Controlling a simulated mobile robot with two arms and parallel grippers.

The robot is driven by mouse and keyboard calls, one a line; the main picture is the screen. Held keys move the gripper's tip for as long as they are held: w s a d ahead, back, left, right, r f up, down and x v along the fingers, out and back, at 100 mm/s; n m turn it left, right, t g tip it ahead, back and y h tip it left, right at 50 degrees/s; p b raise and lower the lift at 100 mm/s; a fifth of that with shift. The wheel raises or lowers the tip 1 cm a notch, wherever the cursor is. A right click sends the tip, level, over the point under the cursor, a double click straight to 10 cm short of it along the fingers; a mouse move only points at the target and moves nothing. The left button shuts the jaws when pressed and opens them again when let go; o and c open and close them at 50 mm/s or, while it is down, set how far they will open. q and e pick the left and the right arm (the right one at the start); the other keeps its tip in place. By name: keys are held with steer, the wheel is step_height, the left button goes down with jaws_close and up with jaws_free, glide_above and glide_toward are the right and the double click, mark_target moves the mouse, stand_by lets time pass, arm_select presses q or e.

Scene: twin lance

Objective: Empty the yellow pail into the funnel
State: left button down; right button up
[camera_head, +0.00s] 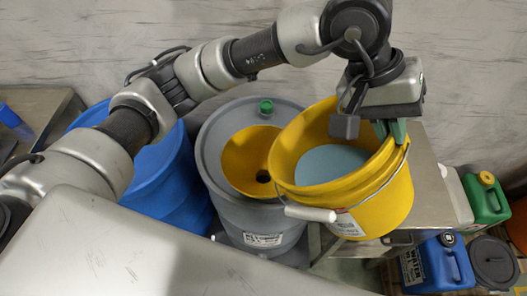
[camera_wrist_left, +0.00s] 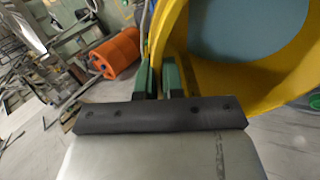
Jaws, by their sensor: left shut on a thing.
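The yellow pail (camera_head: 385,195) is held up to the right of the funnel, tilted a little towards it. Blue-grey contents (camera_head: 330,163) lie inside the pail. Its white handle grip (camera_head: 310,213) hangs at the front. My left gripper (camera_head: 392,132) is shut on the pail's rim at its right side. In the left wrist view the green fingers (camera_wrist_left: 160,78) pinch the pail's yellow rim (camera_wrist_left: 165,30). The yellow funnel (camera_head: 243,160) sits in the top of a grey drum (camera_head: 225,120), its dark hole showing near the pail. The pail hides part of the funnel's right side. My right gripper is not seen.
A blue drum (camera_head: 165,175) stands left of the grey drum. A metal table (camera_head: 432,185) is behind and below the pail. A green can (camera_head: 486,198), a blue water can (camera_head: 440,262) and a dark lidded bucket (camera_head: 493,260) stand at the lower right.

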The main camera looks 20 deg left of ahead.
arm_select(q)
steer(key=a+r+h+p, duration=0.1)
steer(key=a+h, duration=0.3)
steer(key=a, duration=0.1)
steer(key=shift+w+a+r+g+p, duration=0.35)
steer(key=shift+w+r+g+p, duration=0.05)
steer(key=shift+w, duration=0.05)
steer(key=shift+w+a+h, duration=0.1)
steer(key=shift+a+h, duration=0.4)
steer(key=shift+a, duration=0.25)
steer(key=shift+w+a+r+h+b, duration=0.1)
steer(key=shift+a+r+h+b, duration=0.2)
steer(key=shift+a+b, duration=0.2)
steer(key=shift+a+r+b, duration=0.15)
steer(key=shift+a+b, duration=0.15)
steer(key=shift+b, duration=0.3)
stand_by(1.0)
steer(key=shift+w+a+r+h+b, duration=0.2)
steer(key=shift+a+h+b, duration=0.45)
steer(key=shift+b, duration=0.3)
stand_by(3.2)
